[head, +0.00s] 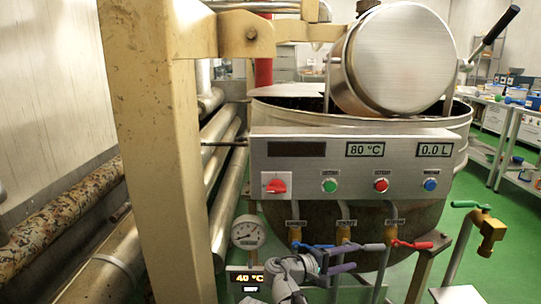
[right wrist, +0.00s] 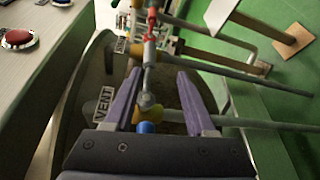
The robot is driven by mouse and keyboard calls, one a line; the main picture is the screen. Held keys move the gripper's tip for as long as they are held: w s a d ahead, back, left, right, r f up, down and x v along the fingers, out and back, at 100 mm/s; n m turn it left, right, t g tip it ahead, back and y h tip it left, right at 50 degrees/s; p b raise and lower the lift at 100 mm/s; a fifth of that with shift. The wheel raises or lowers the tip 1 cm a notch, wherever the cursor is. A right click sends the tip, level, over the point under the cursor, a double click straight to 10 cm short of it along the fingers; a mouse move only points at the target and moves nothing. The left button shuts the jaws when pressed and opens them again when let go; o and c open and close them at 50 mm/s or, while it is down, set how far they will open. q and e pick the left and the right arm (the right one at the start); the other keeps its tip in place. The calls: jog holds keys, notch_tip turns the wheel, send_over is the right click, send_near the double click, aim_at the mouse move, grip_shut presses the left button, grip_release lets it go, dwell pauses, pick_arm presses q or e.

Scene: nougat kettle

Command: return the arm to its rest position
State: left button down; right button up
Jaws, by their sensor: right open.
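My right gripper (head: 362,257) is low in front of the kettle, at the valve row under the control panel. Its two purple fingers are apart in the right wrist view (right wrist: 158,75), with nothing clamped between them. In the head view the red handle (head: 412,244) is right of the gripper, and a blue handle (head: 313,245) is left. My left gripper is not in view.
The control panel (head: 360,163) overhangs the gripper. A brass tap with a green handle (head: 490,232) stands at right. A beige post (head: 155,150) and pipes fill the left side.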

jog(key=s+d+f+m+g+y, duration=0.1)
jog(key=s+f+m+g+y, duration=0.1)
jog(key=s+f+y, duration=0.45)
jog(key=s+d+f+m+g+y, duration=0.1)
jog(key=s+f+m+g+y, duration=0.2)
jog(key=f, duration=0.7)
jog(key=s+a+f+n+g+y, duration=0.1)
jog(key=s+a+y, duration=0.1)
jog(key=s+a, duration=0.5)
jog(key=s+a+f+n+y, duration=0.2)
jog(key=s+a+y, duration=0.1)
jog(key=a, duration=0.7)
notch_tip(320, 180, up, 38)
jog(key=p, duration=3.8)
jog(key=shift+s+a+r, duration=0.15)
jog(key=shift+s+a, duration=0.2)
jog(key=shift+s, duration=0.1)
